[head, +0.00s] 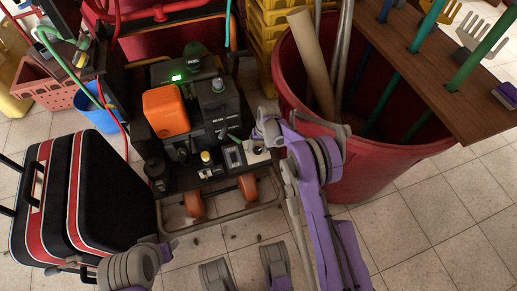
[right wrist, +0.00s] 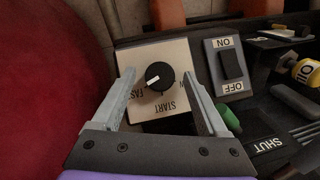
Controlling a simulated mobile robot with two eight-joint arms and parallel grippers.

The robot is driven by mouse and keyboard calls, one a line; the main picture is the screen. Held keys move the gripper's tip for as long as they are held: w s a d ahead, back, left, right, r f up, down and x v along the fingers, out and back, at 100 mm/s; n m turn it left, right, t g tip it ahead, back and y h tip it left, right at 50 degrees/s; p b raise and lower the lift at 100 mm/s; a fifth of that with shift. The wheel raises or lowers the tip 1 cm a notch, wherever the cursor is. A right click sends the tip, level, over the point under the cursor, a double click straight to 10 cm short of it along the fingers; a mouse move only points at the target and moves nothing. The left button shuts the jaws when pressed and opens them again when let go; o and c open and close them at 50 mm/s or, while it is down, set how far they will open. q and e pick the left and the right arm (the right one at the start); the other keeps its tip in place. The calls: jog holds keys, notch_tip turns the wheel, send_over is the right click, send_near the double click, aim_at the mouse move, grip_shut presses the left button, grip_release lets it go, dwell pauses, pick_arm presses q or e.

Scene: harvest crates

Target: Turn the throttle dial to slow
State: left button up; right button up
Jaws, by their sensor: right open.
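The throttle dial (right wrist: 159,76) is a round black knob with a white pointer mark, on a pale plate (right wrist: 177,58) in the right wrist view. The plate's lettering appears upside down; FAST and START are readable, and another label is partly covered by the knob and finger. The pointer mark faces left and slightly down, toward FAST. My right gripper (right wrist: 160,80) is open, with one finger on either side of the dial; contact is not visible. In the head view, my right gripper (head: 262,138) is over the machine's right end. My left arm shows at the lower left; its jaw state is unclear.
The machine (head: 197,120) has an orange cap-like block (head: 166,110) and an ON/OFF switch (right wrist: 231,65) beside the dial plate. A large red bin (head: 372,188) stands close on the right. A black-and-red suitcase (head: 105,190) stands left. Floor is clear at lower right.

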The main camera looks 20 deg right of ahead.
grip_shut()
dwell(0.5)
